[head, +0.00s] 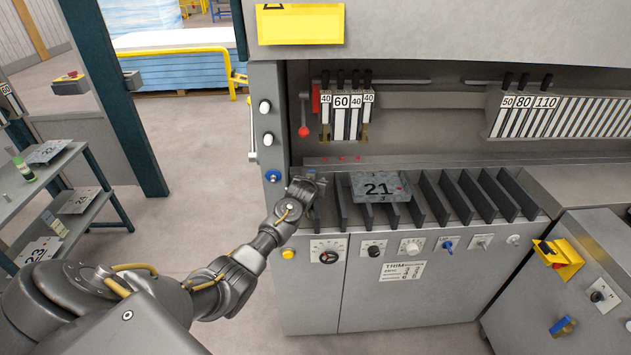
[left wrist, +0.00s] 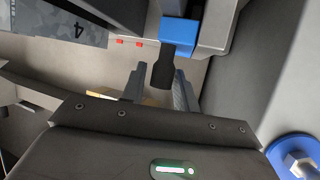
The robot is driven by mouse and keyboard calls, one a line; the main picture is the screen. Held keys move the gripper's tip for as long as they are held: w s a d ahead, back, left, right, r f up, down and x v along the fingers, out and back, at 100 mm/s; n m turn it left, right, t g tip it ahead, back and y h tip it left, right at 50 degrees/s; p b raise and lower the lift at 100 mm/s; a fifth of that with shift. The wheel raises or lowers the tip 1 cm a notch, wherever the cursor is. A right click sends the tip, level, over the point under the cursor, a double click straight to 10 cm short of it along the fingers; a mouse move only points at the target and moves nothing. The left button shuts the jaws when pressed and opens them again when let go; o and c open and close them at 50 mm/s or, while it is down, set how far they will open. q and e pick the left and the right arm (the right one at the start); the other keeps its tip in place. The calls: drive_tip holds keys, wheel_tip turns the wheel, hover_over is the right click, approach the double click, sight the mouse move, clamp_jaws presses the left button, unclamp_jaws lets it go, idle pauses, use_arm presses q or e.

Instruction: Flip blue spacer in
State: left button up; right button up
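The blue spacer (left wrist: 180,30) shows in the left wrist view as a blue block with a dark stem (left wrist: 164,70) reaching toward my left gripper. My left gripper (left wrist: 160,88) is open. Its two fingers stand on either side of the stem, with a visible gap on the stem's left; contact on the right cannot be told. In the head view my left gripper (head: 312,184) is at the left end of the machine's slotted front table, and the spacer is mostly hidden there. My right gripper is in neither view.
A blue round knob (head: 272,176) sits on the machine's left pillar. Numbered tools (head: 341,112) hang above. A shelf cart (head: 40,190) stands at far left.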

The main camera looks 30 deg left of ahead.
use_arm(q)
drive_tip(key=b+v, duration=0.2)
drive_tip(key=v, duration=0.8)
drive_tip(key=shift+s+r, duration=0.25)
drive_tip(key=shift+s, duration=0.1)
drive_tip(key=shift+d, duration=0.1)
